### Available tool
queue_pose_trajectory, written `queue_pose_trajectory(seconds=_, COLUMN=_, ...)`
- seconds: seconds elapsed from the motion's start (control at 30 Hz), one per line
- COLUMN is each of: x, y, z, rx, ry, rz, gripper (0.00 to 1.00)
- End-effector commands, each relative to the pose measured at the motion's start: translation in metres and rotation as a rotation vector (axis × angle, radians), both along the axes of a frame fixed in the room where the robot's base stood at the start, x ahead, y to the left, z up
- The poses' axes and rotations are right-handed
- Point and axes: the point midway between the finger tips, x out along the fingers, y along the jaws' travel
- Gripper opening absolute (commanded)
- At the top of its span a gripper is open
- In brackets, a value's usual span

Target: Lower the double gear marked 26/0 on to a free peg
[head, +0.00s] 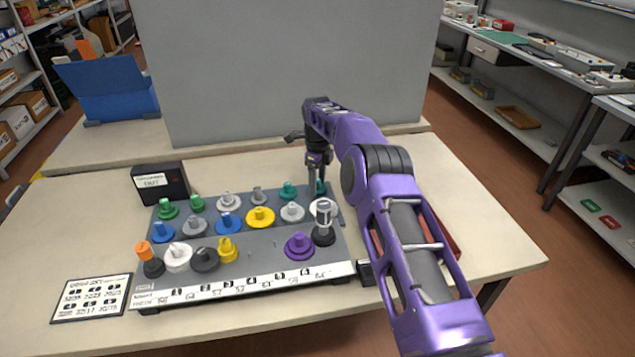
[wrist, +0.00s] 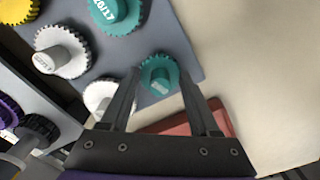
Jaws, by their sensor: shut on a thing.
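My gripper (head: 316,192) is at the back right corner of the grey peg board (head: 262,240), pointing down. It is shut on a small teal gear (wrist: 158,72), whose hub is between the fingertips in the wrist view. The label on that hub is too small to read as 26/0. In the head view the teal gear (head: 321,186) is partly hidden by the fingers. It is at or just above the board; I cannot tell whether a peg is inside it. A bare stretch in the board's front row, between yellow and purple gears, shows small thin pegs, hard to make out.
A purple gear (head: 299,245) and a yellow gear (head: 227,250) stand in front. A black box (head: 160,183) is behind left.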

Motion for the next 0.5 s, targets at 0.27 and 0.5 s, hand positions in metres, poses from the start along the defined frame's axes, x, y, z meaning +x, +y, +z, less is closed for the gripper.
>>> queue_pose_trajectory(seconds=0.27, x=0.0000, y=-0.0001, z=0.0000, rx=0.000, ry=0.000, rz=0.000, gripper=0.09)
queue_pose_trajectory(seconds=0.5, x=0.0001, y=-0.0001, z=0.0000, rx=0.000, ry=0.000, rz=0.000, gripper=0.97)
